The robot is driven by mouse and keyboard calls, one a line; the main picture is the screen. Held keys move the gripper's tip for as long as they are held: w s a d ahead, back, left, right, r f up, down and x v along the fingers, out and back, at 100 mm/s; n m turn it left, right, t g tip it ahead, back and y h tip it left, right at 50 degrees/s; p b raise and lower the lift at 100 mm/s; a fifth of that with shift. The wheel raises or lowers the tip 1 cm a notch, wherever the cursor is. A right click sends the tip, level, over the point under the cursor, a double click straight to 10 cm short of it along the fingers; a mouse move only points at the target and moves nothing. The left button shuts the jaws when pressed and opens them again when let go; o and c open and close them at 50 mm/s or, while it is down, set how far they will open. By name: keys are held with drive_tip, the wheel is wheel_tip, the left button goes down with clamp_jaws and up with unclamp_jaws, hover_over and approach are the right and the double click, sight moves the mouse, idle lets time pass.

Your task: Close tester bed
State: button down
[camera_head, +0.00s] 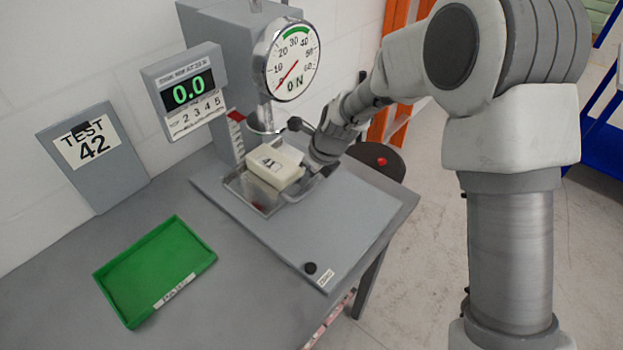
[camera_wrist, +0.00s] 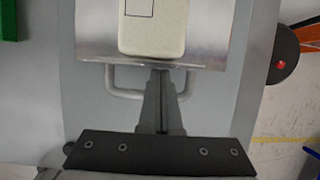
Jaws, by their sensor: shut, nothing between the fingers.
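The tester bed (camera_head: 235,184) is a metal tray on the tester's base plate, below the dial gauge. In the wrist view its bright front edge (camera_wrist: 92,61) runs across the top, with a loop handle (camera_wrist: 113,88) in front. A pale foam block (camera_head: 270,168) sits on the bed; it also shows in the wrist view (camera_wrist: 152,38). My gripper (camera_wrist: 162,76) is shut and empty. Its fingertips are at the bed's front edge and cover the middle of the handle; I cannot tell whether they touch. In the head view my gripper (camera_head: 312,178) is right beside the block.
A green tray (camera_head: 185,245) lies on the table at left. A TEST 42 panel (camera_head: 85,150) and a display reading 0.0 (camera_head: 188,90) stand behind. A dark knob (camera_head: 310,268) is on the base plate. A stool with a red button (camera_head: 382,161) stands beyond the table.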

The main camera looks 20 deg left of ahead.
drive_tip(key=shift+w+a+r, duration=0.1)
drive_tip(key=shift+a+r, duration=0.05)
drive_tip(key=shift+r, duration=0.5)
drive_tip(key=s+d+r+b, duration=0.25)
drive_tip(key=s+d, duration=0.25)
drive_tip(key=d, duration=0.8)
drive_tip(key=s+d+r+n+t+h, duration=0.4)
drive_tip(key=s+d+r+n, duration=1.2)
drive_tip(key=d+n, duration=0.4)
drive_tip(key=shift+s+r+n+p, duration=0.2)
drive_tip(key=shift+r+n+p, duration=0.2)
drive_tip(key=shift+r+n, duration=0.6)
